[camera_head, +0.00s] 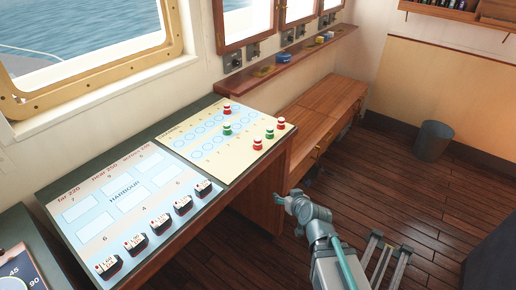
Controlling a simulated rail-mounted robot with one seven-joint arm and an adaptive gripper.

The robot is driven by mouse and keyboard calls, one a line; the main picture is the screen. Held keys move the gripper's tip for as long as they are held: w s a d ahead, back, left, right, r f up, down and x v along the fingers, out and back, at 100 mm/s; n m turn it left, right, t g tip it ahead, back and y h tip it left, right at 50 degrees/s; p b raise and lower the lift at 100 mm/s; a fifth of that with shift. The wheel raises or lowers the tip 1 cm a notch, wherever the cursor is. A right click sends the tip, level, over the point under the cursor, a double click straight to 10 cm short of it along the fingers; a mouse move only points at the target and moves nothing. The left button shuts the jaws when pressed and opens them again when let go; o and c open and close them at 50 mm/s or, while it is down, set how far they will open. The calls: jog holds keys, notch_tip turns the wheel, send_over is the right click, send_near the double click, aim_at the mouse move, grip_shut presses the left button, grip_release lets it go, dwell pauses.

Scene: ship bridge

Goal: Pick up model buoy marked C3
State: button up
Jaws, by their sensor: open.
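Several small red and green model buoys stand on the cream chart board on the table (206,146). One red-and-white buoy (227,109) is at the back, with a green buoy (227,130) in front of it. A red buoy (281,123), a green buoy (269,132) and another red buoy (257,145) stand near the right edge, with red also showing beside the last one. The markings are too small to read, so I cannot tell which is C3. My gripper (278,199) is open and empty, right of the table and apart from the buoys.
A blue harbour chart (125,198) with several dark ship blocks (160,223) covers the table's left part. A wooden bench (318,105) and a narrow shelf (285,62) run along the window wall. A grey bin (433,143) stands on the mostly clear plank floor.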

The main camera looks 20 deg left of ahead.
aim_at(259, 143)
jog(key=a+r+n+t+y+b, duration=0.15)
jog(key=a+r, duration=0.25)
jog(key=r, duration=0.4)
jog(key=a+r+m+t+y, duration=0.1)
jog(key=a+r+t+y, duration=0.15)
jog(key=r, duration=0.55)
jog(key=shift+n+h, duration=0.25)
jog(key=shift+h, duration=0.25)
jog(key=x, duration=0.6)
jog(key=shift+a+r+p, duration=0.15)
jog(key=shift+r+p, duration=0.15)
jog(key=shift+p, duration=0.1)
jog(key=shift+f+p+x, duration=0.15)
jog(key=shift+p+x, duration=0.15)
jog(key=shift+x, duration=1.15)
jog(key=shift+f+p+x, duration=0.15)
jog(key=shift+p+x, duration=0.15)
jog(key=shift+x, duration=1.15)
jog(key=shift+s, duration=0.1)
jog(key=c, duration=1)
